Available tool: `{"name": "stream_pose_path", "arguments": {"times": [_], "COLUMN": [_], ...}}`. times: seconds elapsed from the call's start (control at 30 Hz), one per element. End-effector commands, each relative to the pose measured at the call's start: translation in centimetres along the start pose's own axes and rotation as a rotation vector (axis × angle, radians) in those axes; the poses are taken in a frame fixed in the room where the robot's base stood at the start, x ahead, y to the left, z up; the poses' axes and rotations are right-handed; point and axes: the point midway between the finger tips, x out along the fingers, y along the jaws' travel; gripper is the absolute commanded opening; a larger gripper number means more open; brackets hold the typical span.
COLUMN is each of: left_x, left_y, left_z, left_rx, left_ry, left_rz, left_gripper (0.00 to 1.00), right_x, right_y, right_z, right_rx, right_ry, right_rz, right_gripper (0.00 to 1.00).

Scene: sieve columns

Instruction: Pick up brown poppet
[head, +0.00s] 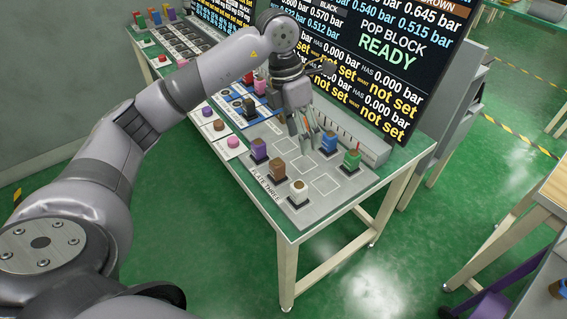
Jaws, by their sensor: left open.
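My left gripper (303,126) is open, pointing down over the back part of the grey plate marked PLATE THREE (325,185). Nothing shows between its fingers. A brown block-like piece (277,167) stands on a dark base at the plate's left side, in front of the gripper and apart from it. A small round brown piece (218,125) sits on a white card left of the plate, between a purple round piece (207,111) and a pink one (233,141). I cannot tell which brown piece is the poppet. My right gripper is not in view.
Purple (258,149), white (299,190), blue (329,142) and green (352,159) pieces stand on the plate around the gripper. A grey bar (360,145) and a large screen (400,70) close off the back. The green floor in front is clear.

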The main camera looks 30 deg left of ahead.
Motion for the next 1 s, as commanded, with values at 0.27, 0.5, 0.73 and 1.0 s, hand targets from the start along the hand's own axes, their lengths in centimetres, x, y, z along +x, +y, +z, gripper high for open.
{"name": "stream_pose_path", "arguments": {"times": [0.27,0.5,0.73,1.0], "left_x": [-2.9,1.3,5.8,8.3], "left_y": [5.3,6.0,6.8,7.3], "left_z": [-3.4,-4.2,-4.8,-5.0], "left_rx": [-0.1,-0.101,-0.1,-0.098], "left_ry": [0.136,0.143,0.14,0.136], "left_rz": [0.181,0.179,0.179,0.18], "left_gripper": [0.53,0.53,0.53,0.53], "right_x": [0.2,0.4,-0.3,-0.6], "right_y": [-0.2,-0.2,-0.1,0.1], "right_z": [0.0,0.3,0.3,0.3], "right_rx": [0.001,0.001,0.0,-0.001], "right_ry": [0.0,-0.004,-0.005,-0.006], "right_rz": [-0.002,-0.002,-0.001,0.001], "right_gripper": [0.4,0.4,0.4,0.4]}}
